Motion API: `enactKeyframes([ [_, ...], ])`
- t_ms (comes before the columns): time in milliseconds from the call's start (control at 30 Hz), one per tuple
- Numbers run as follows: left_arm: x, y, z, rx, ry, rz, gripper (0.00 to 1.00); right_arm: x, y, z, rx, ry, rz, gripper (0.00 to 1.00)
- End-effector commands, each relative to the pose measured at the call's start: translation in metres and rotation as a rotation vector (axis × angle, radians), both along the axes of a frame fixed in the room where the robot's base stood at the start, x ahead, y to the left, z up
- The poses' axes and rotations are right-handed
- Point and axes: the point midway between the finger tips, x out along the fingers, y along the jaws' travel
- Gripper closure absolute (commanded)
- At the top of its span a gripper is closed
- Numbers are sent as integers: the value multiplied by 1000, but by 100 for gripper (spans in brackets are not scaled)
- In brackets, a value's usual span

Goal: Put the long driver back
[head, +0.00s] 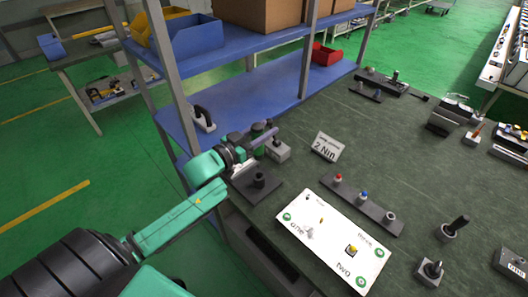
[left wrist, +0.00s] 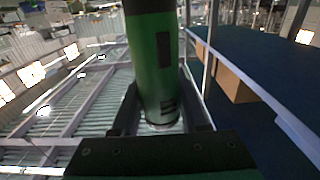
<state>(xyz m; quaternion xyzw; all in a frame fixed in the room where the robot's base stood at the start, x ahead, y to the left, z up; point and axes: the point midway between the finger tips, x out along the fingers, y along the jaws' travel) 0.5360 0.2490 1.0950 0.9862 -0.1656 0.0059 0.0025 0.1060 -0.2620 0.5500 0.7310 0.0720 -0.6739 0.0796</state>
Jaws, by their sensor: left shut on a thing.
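My left gripper (head: 246,158) is at the far left edge of the dark green bench, beside the blue shelf. In the left wrist view its fingers (left wrist: 162,122) are shut around a thick green and black driver (left wrist: 155,65), whose upper end runs out of the picture. In the head view the driver is small and partly mixed with the gripper, so its tilt is hard to judge. A grey block (head: 279,153) with a dark upright part stands just right of the gripper. A dark plate (head: 268,194) with a round black socket (head: 259,180) lies just below the gripper. My right gripper is not in view.
A "2 Nm" sign (head: 327,147) stands right of the grey block. A white board (head: 325,254) and a strip with coloured knobs (head: 354,202) lie nearer. Blue shelves (head: 262,88) with grey posts rise close behind the gripper.

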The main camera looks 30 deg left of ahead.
Motion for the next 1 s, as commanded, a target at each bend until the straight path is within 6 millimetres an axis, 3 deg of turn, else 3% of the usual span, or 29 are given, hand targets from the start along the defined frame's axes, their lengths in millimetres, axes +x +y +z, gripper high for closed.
enactKeyframes([
  [100, 0, 0, -29, -3, -1, 1, 100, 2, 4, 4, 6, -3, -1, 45],
  [433, 1, 0, -78, -1, -3, 0, 100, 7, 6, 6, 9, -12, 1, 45],
  [733, 0, 0, -86, 0, -5, -1, 100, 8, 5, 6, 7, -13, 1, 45],
  [767, 0, 0, -87, 1, -1, -1, 45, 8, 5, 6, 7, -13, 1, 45],
  [800, 0, 0, -87, 1, -1, -1, 30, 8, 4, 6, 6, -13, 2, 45],
  [1000, 0, 0, -86, 1, -1, -1, 27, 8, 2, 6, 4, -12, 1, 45],
])
